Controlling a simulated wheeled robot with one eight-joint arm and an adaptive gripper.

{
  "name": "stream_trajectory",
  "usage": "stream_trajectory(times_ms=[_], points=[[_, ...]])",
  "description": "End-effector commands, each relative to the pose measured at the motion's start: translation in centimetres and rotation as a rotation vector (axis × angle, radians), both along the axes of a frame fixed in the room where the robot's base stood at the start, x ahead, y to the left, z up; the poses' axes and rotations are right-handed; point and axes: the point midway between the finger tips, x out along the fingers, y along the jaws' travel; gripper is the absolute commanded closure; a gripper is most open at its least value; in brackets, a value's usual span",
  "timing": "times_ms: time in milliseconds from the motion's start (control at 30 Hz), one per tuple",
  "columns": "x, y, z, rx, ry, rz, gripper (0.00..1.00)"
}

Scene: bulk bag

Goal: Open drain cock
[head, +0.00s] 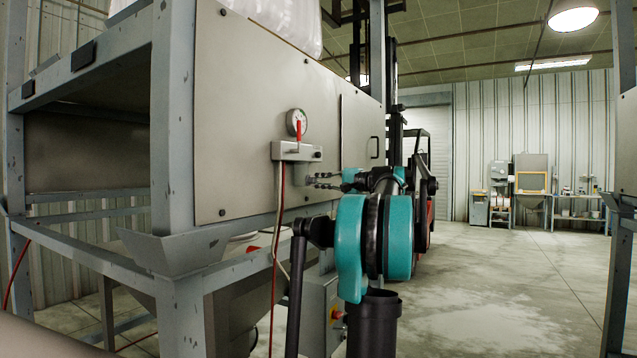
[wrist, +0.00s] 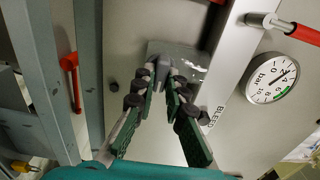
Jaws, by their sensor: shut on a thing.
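My gripper (wrist: 161,74) has its two fingers drawn together at the tips, around a small grey part (wrist: 161,62) by the panel. It looks like the handle of the drain cock; the fingertips hide most of it. In the head view my gripper (head: 315,180) reaches left to just below the grey gauge block (head: 290,152), and the held part is too small to make out there. The block carries the word BLEED in the wrist view, beside the fingers.
A round pressure gauge (head: 296,122) sits above the block, with a red lever (head: 299,133) in front of it. Another red handle (wrist: 70,80) shows at left in the wrist view. A blue-grey frame post (head: 172,130) stands left. Open floor (head: 500,290) lies to the right.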

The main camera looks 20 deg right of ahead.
Motion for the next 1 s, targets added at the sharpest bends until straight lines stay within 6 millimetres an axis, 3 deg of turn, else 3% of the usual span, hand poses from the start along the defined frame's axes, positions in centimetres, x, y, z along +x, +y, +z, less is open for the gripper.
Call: stream_trajectory(times_ms=[200, 233, 400, 767, 1000], points=[[0.0, 0.0, 0.0, 0.0, 0.0, -0.001, 1.0], [0.0, 0.0, 0.0, 0.0, 0.0, -0.001, 0.84], [0.0, 0.0, 0.0, 0.0, 0.0, 0.0, 0.67], [-0.4, -0.4, 0.0, -0.001, -0.001, -0.002, 0.67], [-3.5, -2.9, 0.0, -0.001, -0.001, -0.004, 0.67]])
